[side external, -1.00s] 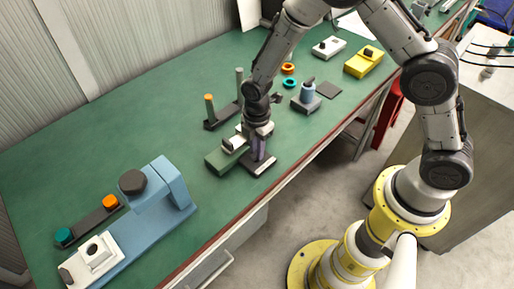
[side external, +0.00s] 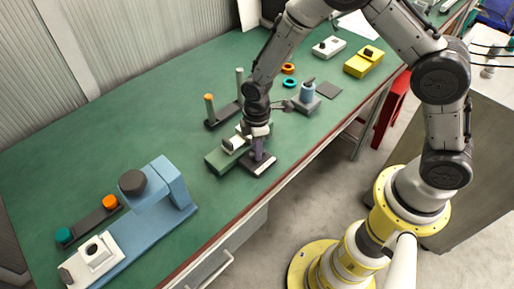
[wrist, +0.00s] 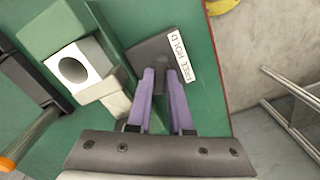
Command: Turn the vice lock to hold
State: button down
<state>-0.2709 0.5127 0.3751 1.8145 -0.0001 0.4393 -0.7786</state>
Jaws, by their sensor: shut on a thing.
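The vice has a green base (side external: 217,160) with pale jaws (side external: 237,141); in the wrist view a white block with a round dark hole (wrist: 75,70) shows on it. Beside it lies a dark lock plate (side external: 251,168) with a white label (wrist: 179,57) reading FREE and HOLD. My gripper (side external: 258,158) points down at this plate. In the wrist view its two purple fingers (wrist: 163,75) reach onto the plate with a narrow gap between them. It is shut on the lock's turning part, which the fingers mostly hide. I cannot tell which word it points to.
A dark stand with two posts (side external: 222,117) is close behind the vice. A blue press (side external: 165,205) stands at the front left. A blue-topped block (side external: 306,98) and orange ring (side external: 288,68) lie to the right. The table's left-middle is clear.

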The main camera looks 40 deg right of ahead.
jog(key=m, duration=1.1)
jog(key=shift+m, duration=0.4)
dwell(0.3)
jog(key=c, duration=0.8)
grip_release()
jog(key=shift+r, duration=0.15)
notch_tip(320, 180, up, 14)
jog(key=shift+f, duration=0.2)
